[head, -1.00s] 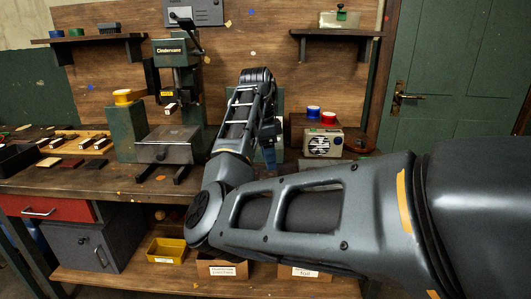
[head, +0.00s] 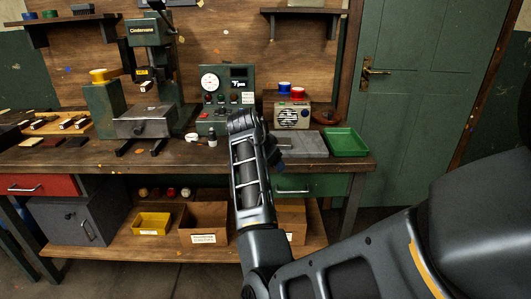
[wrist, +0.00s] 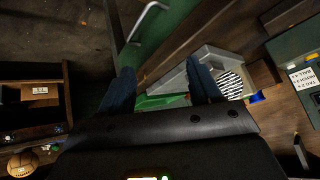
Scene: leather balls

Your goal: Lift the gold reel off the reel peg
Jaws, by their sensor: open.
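The gold reel (head: 103,76) sits on top of the green upright block (head: 104,110) left of the drill press on the bench. Any peg under it is hidden. My gripper shows in the wrist view (wrist: 162,82) with its two blue fingers spread apart and nothing between them. In the head view it is mostly hidden behind my own arm, near the front of the bench, well right of and lower than the gold reel. The gold reel is not visible in the wrist view.
The drill press (head: 148,70) stands right of the gold reel. A control panel (head: 225,95), a radio (head: 292,115) with blue and red reels on top, a grey slab (head: 305,144) and a green tray (head: 345,142) are farther right. A shelf (head: 75,27) hangs above left.

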